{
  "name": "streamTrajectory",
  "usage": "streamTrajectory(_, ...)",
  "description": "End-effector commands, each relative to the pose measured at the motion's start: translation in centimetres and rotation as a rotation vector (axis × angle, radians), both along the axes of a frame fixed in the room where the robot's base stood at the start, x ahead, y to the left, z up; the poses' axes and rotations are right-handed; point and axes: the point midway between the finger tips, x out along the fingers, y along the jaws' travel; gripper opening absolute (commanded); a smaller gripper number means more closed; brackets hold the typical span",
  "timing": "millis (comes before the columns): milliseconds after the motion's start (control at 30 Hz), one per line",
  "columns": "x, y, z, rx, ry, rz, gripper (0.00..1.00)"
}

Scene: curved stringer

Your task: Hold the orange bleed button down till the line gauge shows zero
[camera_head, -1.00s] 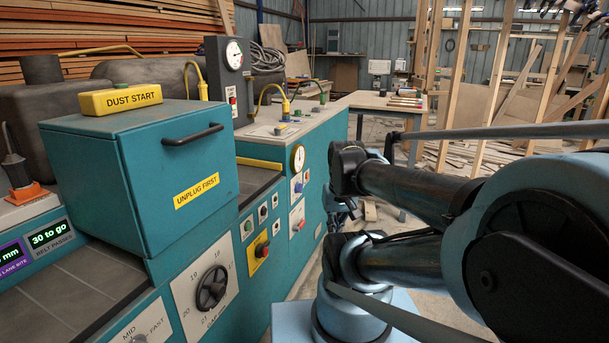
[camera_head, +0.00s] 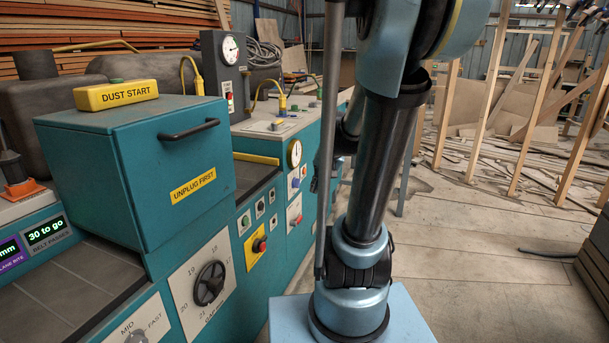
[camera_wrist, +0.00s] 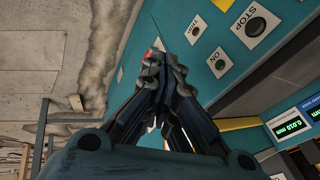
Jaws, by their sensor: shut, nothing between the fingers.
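My gripper (camera_wrist: 152,62) is shut and empty in the wrist view, its dark fingers together in front of the teal machine panel. A small red spot (camera_wrist: 148,52) shows right at the fingertips; I cannot tell what it belongs to or whether it is touched. In the head view my arm stands in front of the far end of the machine and mostly hides the gripper. A round white gauge (camera_head: 294,153) sits on the teal front; its reading is too small to make out. I cannot make out the orange bleed button with certainty. A second dial (camera_head: 230,50) is on the grey column.
The wrist view shows a black STOP button (camera_wrist: 255,26) and a green ON button (camera_wrist: 220,64). In the head view, a red knob on a yellow plate (camera_head: 259,245) and a handwheel (camera_head: 210,283) protrude from the front.

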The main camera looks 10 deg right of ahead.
Motion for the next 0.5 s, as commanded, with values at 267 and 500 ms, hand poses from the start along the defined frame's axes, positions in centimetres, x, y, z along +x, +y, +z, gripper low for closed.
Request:
streamTrajectory(267,5.6,-0.9,0.0,0.087,-0.038,-0.08,0.0)
streamTrajectory(500,10.2,-1.9,-0.5,0.161,-0.072,-0.148,0.0)
